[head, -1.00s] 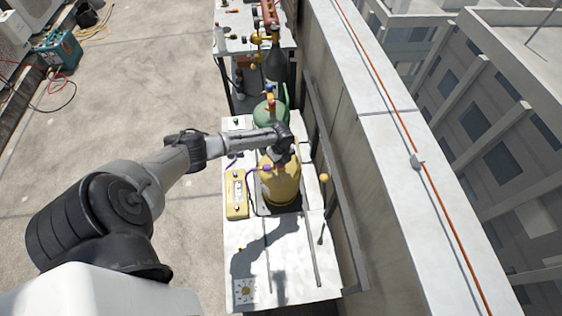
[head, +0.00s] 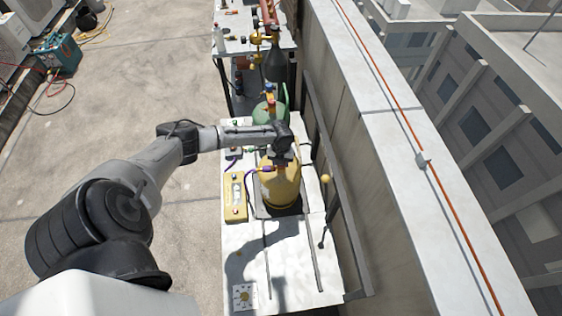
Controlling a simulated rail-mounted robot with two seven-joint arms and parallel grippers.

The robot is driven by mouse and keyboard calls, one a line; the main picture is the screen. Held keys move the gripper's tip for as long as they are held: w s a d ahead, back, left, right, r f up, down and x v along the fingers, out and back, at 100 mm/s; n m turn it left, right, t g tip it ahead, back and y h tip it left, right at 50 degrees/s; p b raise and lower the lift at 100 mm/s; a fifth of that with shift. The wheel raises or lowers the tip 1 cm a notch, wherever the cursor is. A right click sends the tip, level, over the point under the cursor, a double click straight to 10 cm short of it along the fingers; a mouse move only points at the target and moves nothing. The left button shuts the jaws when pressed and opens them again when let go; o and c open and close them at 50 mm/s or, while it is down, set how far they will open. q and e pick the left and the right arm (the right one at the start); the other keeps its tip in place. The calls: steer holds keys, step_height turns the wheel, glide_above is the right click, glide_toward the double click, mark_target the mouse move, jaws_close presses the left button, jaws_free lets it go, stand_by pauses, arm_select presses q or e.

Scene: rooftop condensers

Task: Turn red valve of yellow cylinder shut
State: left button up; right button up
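The yellow cylinder (head: 280,188) stands upright on the white table (head: 285,262) in the head view. My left arm reaches in from the left, and its end with the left gripper (head: 281,155) is over the cylinder's top. The wrist hides most of the gripper, so its fingers cannot be made out. The red valve is hidden behind the wrist. A purple fitting (head: 267,169) shows at the cylinder's upper left. My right gripper is not in view.
A green cylinder (head: 264,113) stands just behind, close to my wrist. A yellow instrument (head: 235,196) with a purple hose lies left of the cylinder. The table's front is mostly clear.

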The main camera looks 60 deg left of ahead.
arm_select(q)
steer(key=shift+m, duration=0.3)
steer(key=o, duration=0.9)
steer(key=shift+o, duration=0.2)
step_height(320, 180, up, 14)
stand_by(0.3)
stand_by(0.4)
